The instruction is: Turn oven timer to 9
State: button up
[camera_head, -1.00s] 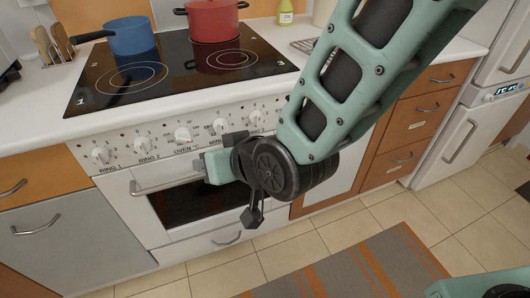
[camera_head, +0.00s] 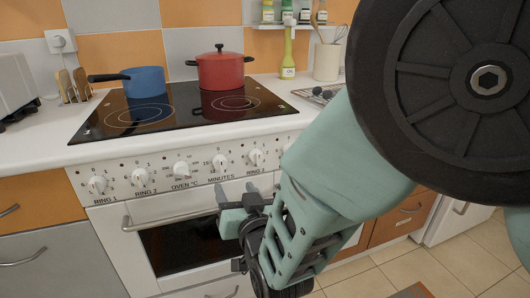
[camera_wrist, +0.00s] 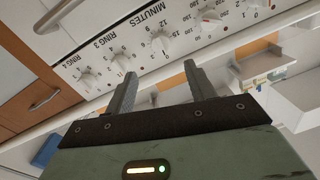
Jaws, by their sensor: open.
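The oven timer is the white MINUTES knob (camera_head: 219,161) on the white control panel, between the OVEN °C knob (camera_head: 181,168) and the RING 3 knob (camera_head: 257,157). It also shows upside down in the wrist view (camera_wrist: 162,42); its exact setting is too small to read. My gripper (camera_head: 235,188) is in front of the oven, just below the timer in the head view. In the wrist view my open, empty gripper (camera_wrist: 160,70) has its two fingers apart, with the timer beyond the fingertips, roughly in line with the gap. No contact with the knob shows.
The oven door handle (camera_head: 150,213) runs below the panel, close to my gripper. RING 1 (camera_head: 97,184) and RING 2 (camera_head: 138,177) knobs sit to the left. A blue pan (camera_head: 144,82) and a red pot (camera_head: 220,72) stand on the black hob (camera_head: 178,124).

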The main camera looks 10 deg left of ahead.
aim_at(223, 167)
jog(key=x, duration=1)
jog(key=shift+w+a, duration=0.2)
jog(key=shift+f, duration=0.1)
jog(key=c, duration=1)
